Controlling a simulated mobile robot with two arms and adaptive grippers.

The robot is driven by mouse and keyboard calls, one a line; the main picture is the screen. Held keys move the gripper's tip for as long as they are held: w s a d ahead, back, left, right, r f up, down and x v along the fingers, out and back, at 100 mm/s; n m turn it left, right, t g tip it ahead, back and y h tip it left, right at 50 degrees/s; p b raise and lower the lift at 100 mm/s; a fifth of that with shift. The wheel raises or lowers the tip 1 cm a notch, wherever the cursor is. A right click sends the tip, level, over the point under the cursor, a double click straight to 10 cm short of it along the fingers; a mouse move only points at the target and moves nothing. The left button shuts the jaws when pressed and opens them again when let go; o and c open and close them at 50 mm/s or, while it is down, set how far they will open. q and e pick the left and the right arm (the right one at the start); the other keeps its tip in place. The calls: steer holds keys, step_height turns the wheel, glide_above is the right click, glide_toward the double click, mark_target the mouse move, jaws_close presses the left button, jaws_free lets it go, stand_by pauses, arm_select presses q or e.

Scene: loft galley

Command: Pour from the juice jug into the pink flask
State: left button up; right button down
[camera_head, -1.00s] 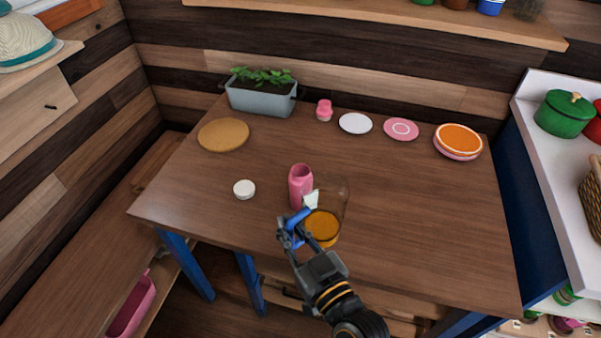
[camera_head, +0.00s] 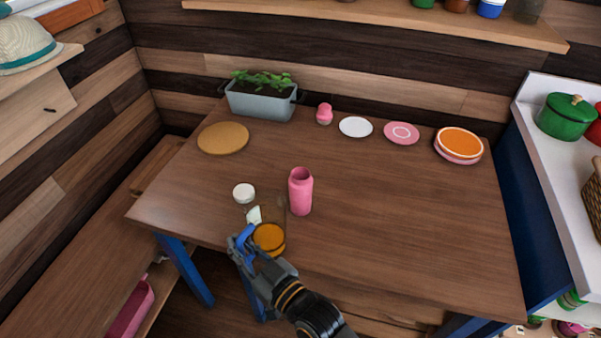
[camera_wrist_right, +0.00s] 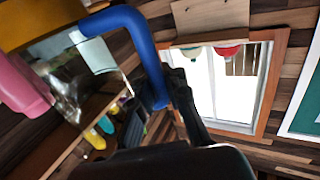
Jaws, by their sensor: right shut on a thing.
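The pink flask (camera_head: 300,191) stands upright and open-topped near the middle of the table. The juice jug (camera_head: 270,237) is clear, with orange juice low inside and a blue handle. It is at the table's front edge, left of and nearer than the flask. My right gripper (camera_head: 243,247) is shut on the jug's blue handle, which also shows in the right wrist view (camera_wrist_right: 147,52). In that view the pink flask (camera_wrist_right: 22,85) is at the left, beyond the jug's clear wall. Whether the jug touches the table is hard to tell. My left gripper is out of view.
A white lid (camera_head: 244,193) lies just behind the jug. A cork mat (camera_head: 223,138), planter (camera_head: 262,98), pink shaker (camera_head: 324,114), white plate (camera_head: 356,127), pink plate (camera_head: 401,133) and stacked orange-topped dishes (camera_head: 459,143) line the back. The table's right half is clear.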

mark_target(255, 195)
steer(key=shift+w+d+r+m+p, duration=0.15)
steer(key=shift+w+r+m+p, duration=0.1)
steer(key=shift+r+m+p, duration=0.25)
steer(key=shift+w+d+r+m+p, duration=0.15)
steer(key=shift+w+r+m+p, duration=0.1)
steer(key=shift+r, duration=0.4)
steer(key=shift+w+d+r+m+g+p, duration=0.25)
steer(key=shift+w+r+m+p, duration=0.15)
steer(key=shift+r+m+p, duration=0.25)
steer(key=shift+w+d+r+m+g+p, duration=0.15)
steer(key=shift+w+d+r+m+p, duration=0.1)
steer(key=shift+w+r+m+p, duration=0.35)
steer(key=w+d+r+m+g+p, duration=0.1)
steer(key=w+d+r+m+p, duration=0.2)
steer(key=w+r+m+p, duration=0.2)
step_height(255, 195, up, 3)
steer(key=shift+d+f+g+p, duration=0.2)
steer(key=shift+g+p, duration=0.1)
steer(key=shift+p, duration=0.45)
steer(key=shift+w+d+r+m+g+p, duration=0.15)
steer(key=shift+w+d+r+m+p, duration=0.3)
steer(key=shift+r+m+p, duration=0.3)
steer(key=shift+w+d+r+m+g+p, duration=0.2)
steer(key=shift+w+r+m+p, duration=0.4)
steer(key=shift+p, duration=0.2)
steer(key=shift+w+d+r+m+p, duration=0.2)
steer(key=shift+w+d+m+p, duration=0.1)
steer(key=shift+m+p, duration=0.1)
stand_by(0.8)
